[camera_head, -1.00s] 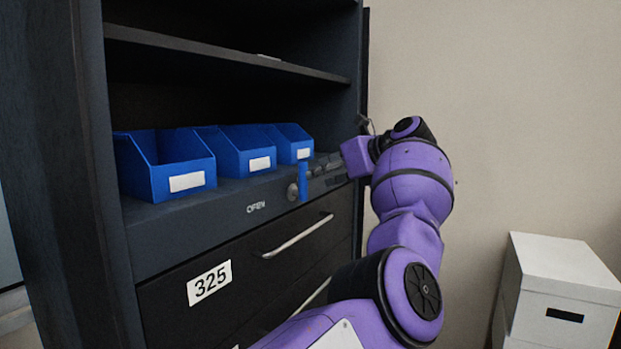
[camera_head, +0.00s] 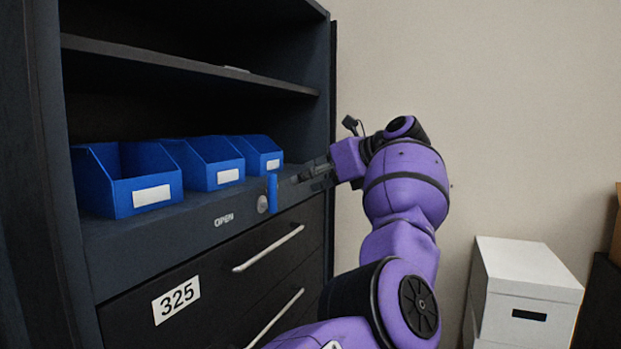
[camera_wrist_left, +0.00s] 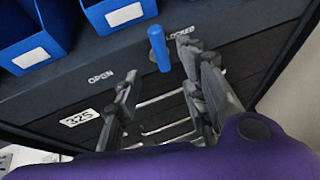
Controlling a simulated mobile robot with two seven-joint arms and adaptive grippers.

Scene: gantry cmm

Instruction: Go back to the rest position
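My left gripper (camera_head: 308,177) is to the right of the blue handle (camera_head: 272,192) on the dark cabinet front, with a small gap between them. In the left wrist view its two fingers (camera_wrist_left: 158,72) are spread apart with nothing between them. The blue handle (camera_wrist_left: 159,48) stands beyond the fingers, between the OPEN and LOCKED labels. In the head view it looks upright next to a round metal lock (camera_head: 262,204). My right gripper is not in view.
Three blue bins (camera_head: 152,196) stand on the cabinet shelf above the drawers. A drawer labelled 325 has a metal handle (camera_head: 268,248). White boxes (camera_head: 525,290) stand at the lower right. The beige wall behind the arm is clear.

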